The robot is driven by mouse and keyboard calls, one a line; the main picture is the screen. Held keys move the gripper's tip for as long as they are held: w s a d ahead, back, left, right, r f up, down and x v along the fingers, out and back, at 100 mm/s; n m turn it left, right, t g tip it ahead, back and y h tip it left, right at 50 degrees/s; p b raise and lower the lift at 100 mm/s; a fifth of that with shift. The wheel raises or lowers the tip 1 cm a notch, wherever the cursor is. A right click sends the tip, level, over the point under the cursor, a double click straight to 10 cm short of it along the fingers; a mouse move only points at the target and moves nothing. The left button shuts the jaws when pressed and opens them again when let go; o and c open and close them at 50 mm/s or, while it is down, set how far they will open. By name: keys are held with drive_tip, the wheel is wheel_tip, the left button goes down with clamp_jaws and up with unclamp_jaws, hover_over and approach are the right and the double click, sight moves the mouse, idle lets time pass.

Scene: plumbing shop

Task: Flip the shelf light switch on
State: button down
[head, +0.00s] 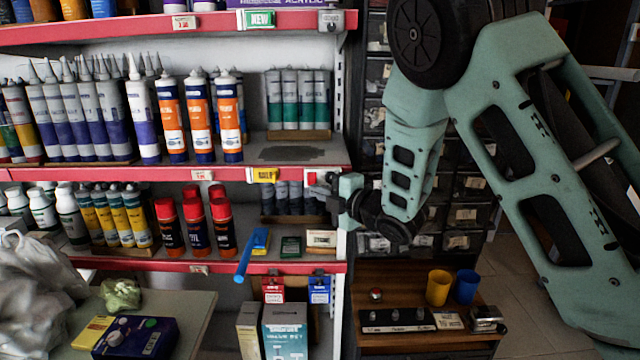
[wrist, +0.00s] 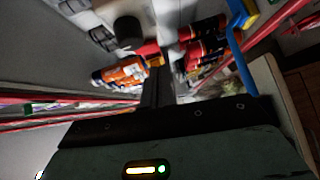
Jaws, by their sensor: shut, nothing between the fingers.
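A small grey box (head: 331,20) on the right end of the top red shelf edge looks like the switch; its lever position is too small to tell. Another small pale piece with red (head: 311,178) shows on the middle shelf edge, right beside my fingers; I cannot tell what it is. My gripper (head: 318,190) is at the right end of the middle shelf edge, well below the grey box. In the wrist view, its dark fingers (wrist: 156,82) are together and empty, pointing toward the shelf. I cannot tell whether the fingertips touch anything. No switch is clear in the wrist view.
Shelves of tubes and red-capped spray cans (head: 195,228) fill the left. A blue-handled tool (head: 247,258) sticks out from the lower shelf. A wooden bench (head: 400,280) with yellow (head: 438,288) and blue (head: 466,287) cups stands below my arm.

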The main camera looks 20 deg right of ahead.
sight(312, 179)
drive_tip(key=shift+w+d+f, duration=0.1)
drive_tip(key=shift+w+d, duration=0.05)
drive_tip(key=shift+w, duration=0.4)
drive_tip(key=shift+w+d+f, duration=0.1)
drive_tip(key=shift+w+d, duration=0.05)
drive_tip(key=shift+w, duration=0.35)
drive_tip(key=shift+w+d+b, duration=0.1)
drive_tip(key=shift+w+b, duration=0.1)
drive_tip(key=shift+b, duration=0.5)
drive_tip(key=shift+f, duration=0.1)
